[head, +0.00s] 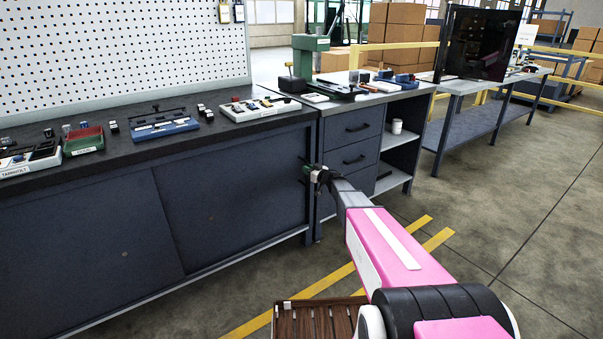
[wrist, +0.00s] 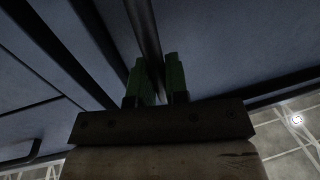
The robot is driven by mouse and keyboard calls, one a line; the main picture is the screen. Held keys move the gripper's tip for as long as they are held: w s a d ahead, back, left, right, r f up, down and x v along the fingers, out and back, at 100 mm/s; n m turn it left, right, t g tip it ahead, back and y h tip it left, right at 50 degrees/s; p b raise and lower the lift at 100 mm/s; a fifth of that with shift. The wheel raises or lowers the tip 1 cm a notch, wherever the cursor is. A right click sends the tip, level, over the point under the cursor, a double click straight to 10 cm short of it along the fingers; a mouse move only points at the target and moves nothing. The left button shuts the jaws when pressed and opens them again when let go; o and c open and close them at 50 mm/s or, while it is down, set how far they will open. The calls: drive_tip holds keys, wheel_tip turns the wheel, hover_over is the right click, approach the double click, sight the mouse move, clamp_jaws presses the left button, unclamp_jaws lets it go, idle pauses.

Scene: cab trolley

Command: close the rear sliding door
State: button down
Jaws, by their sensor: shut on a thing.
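The dark blue-grey cabinet under the pegboard has two sliding panels. The right panel, which I take as the rear sliding door (head: 238,185), spans from the middle of the cabinet to near its right post. The left panel (head: 85,245) fills the other side. My gripper (head: 313,173) is at the right end of the right panel. In the wrist view my green fingers (wrist: 157,75) stand on either side of a narrow upright bar, the door handle (wrist: 143,22), and are shut on it. The fingers hide the handle's lower part.
A drawer unit (head: 349,155) with open shelves stands close to the right of the cabinet. The black worktop (head: 95,165) carries trays and small parts. A metal table (head: 480,112) stands further right.

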drive_tip(key=shift+w+d, duration=0.25)
drive_tip(key=c, duration=1.1)
unclamp_jaws()
drive_tip(key=shift+c, duration=0.2)
drive_tip(key=shift+s, duration=0.15)
drive_tip(key=v, duration=1)
drive_tip(key=shift+s+d, duration=0.2)
drive_tip(key=shift+d, duration=0.1)
